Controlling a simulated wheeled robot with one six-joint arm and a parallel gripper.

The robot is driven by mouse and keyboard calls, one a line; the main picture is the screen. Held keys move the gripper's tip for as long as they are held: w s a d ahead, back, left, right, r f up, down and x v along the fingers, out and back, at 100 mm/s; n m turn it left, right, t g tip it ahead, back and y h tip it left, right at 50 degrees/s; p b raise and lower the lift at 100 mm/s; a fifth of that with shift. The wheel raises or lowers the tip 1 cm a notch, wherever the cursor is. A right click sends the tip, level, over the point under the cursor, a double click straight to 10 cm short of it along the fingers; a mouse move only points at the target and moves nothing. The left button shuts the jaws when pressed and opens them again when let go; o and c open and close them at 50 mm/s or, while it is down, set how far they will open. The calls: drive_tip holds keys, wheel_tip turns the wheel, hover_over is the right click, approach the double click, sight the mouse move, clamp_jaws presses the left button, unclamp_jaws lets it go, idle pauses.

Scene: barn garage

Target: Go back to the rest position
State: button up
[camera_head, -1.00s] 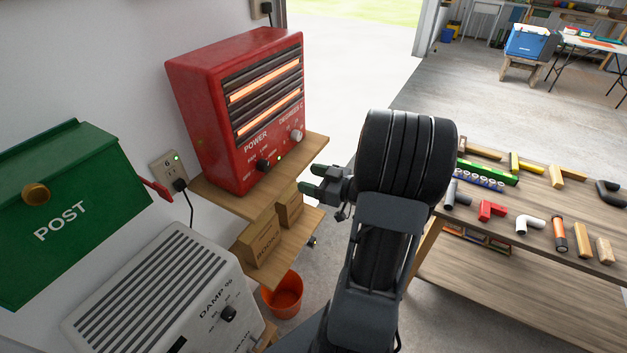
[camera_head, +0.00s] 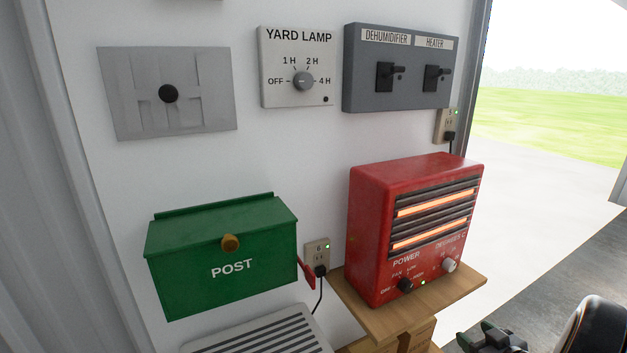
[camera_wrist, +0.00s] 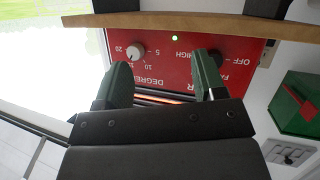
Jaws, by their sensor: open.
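My gripper (camera_head: 480,336) shows at the lower right of the head view, below and right of the red heater (camera_head: 362,235). Its green fingers are apart with nothing between them, as the wrist view (camera_wrist: 164,78) also shows. The wrist view looks at the heater's front panel (camera_wrist: 175,58), upside down. The heater's bars glow orange and its green light is lit. Its black power knob (camera_head: 405,285) and pale degrees knob (camera_head: 450,265) face out. Any gap between fingers and panel is hard to judge. Most of my arm is out of the head view.
The heater stands on a wooden shelf (camera_head: 470,289). A green post box (camera_head: 200,285), a yard lamp dial (camera_head: 283,95), a grey switch box (camera_head: 360,92) and a grey panel (camera_head: 130,110) are on the wall. A vented dehumidifier top (camera_head: 270,335) is below. Open doorway lies right.

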drive_tip(key=s+d+f+m+g+h, duration=0.2)
drive_tip(key=d+m+g+h, duration=0.15)
drive_tip(key=d+h, duration=0.2)
drive_tip(key=s+a+r+m+g+h, duration=0.1)
drive_tip(key=s+a+m+g+h, duration=0.1)
drive_tip(key=s+a+m+g, duration=0.3)
drive_tip(key=s+a+r+n+y, duration=0.1)
drive_tip(key=a+r, duration=0.2)
drive_tip(key=a, duration=0.4)
drive_tip(key=s+a+r+n+g+y, duration=0.1)
drive_tip(key=a+r+n+y, duration=0.1)
drive_tip(key=a, duration=0.6)
drive_tip(key=s+a+r+n+y, duration=0.1)
drive_tip(key=a+r, duration=0.3)
drive_tip(key=a, duration=0.4)
drive_tip(key=shift+s+n+y, duration=0.35)
drive_tip(key=shift+y, duration=0.4)
drive_tip(key=shift+g, duration=0.25)
